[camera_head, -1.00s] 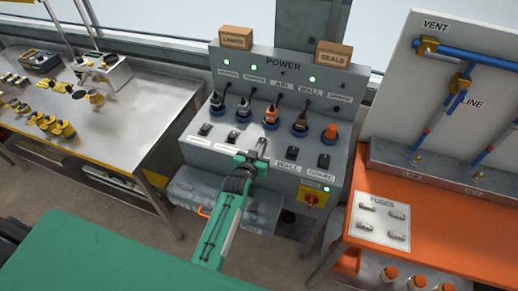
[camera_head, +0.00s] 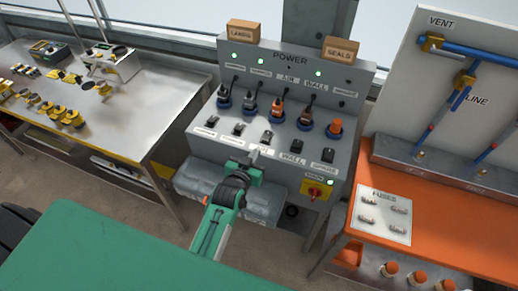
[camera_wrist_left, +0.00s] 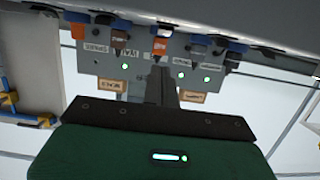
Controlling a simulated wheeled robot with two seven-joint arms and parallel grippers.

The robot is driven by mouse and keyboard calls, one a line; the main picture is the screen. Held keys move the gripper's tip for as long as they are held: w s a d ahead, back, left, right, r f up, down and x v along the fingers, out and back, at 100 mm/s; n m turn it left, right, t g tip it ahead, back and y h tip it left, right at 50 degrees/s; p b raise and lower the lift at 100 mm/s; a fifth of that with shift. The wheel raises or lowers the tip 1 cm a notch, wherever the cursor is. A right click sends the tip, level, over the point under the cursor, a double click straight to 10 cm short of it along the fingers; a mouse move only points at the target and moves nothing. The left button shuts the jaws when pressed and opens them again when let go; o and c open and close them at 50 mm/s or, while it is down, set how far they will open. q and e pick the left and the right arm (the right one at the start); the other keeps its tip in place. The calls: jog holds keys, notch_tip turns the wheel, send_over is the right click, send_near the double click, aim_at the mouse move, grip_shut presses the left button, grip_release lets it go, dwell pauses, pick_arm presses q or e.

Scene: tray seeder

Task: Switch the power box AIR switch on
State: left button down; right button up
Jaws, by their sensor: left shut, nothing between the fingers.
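The grey power box (camera_head: 345,125) stands at the centre back in the head view, with a row of dark switches. The AIR switch (camera_head: 267,137) is the middle one, below the orange plug (camera_head: 276,112); its position is too small to tell. The lamp above AIR looks unlit, while several other lamps are green. My left gripper (camera_head: 254,156) is shut and empty, just in front of and below the AIR switch, apart from it and partly covering its label. In the left wrist view the fingers (camera_wrist_left: 162,90) point at the panel, which appears upside down. My right gripper is not in view.
Neighbouring switches (camera_head: 239,128) (camera_head: 297,146) sit close on both sides. A red knob on a yellow plate (camera_head: 315,193) is at the lower right of the box. A steel bench (camera_head: 165,100) stands left and an orange bench (camera_head: 440,215) right.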

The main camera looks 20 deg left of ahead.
pick_arm(q)
jog(key=shift+s, duration=0.75)
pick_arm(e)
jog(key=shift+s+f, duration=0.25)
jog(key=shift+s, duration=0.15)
pick_arm(q)
jog(key=shift+r, duration=0.1)
